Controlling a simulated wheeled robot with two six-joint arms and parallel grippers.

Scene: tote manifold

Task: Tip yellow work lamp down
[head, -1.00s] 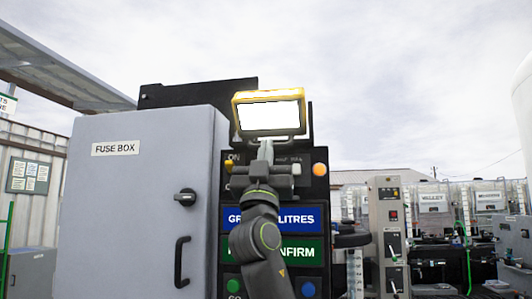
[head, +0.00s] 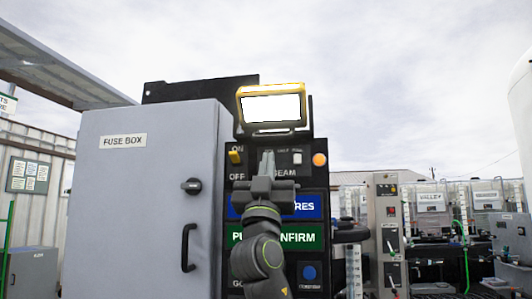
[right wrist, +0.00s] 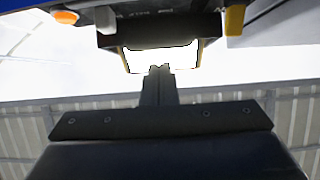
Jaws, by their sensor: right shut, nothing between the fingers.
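The yellow work lamp (head: 271,90) is mounted at the top of the black control panel. Its bright white face points toward me, and a dark bracket runs below it. My right gripper (head: 267,153) is shut and empty, pointing up just below the lamp, in front of the panel's switch row. In the head view its fingertips look apart from the lamp. In the right wrist view the shut fingertips (right wrist: 159,69) overlap the lamp's glowing face; the yellow lamp frame (right wrist: 125,60) shows around it. Contact cannot be told there. My left gripper is not in view.
A grey fuse box (head: 140,210) with a black handle stands left of the panel. The panel has a yellow switch (head: 236,157), a white switch (head: 297,158), an orange button (head: 320,160) and a blue button (head: 309,272). Open sky lies above the lamp.

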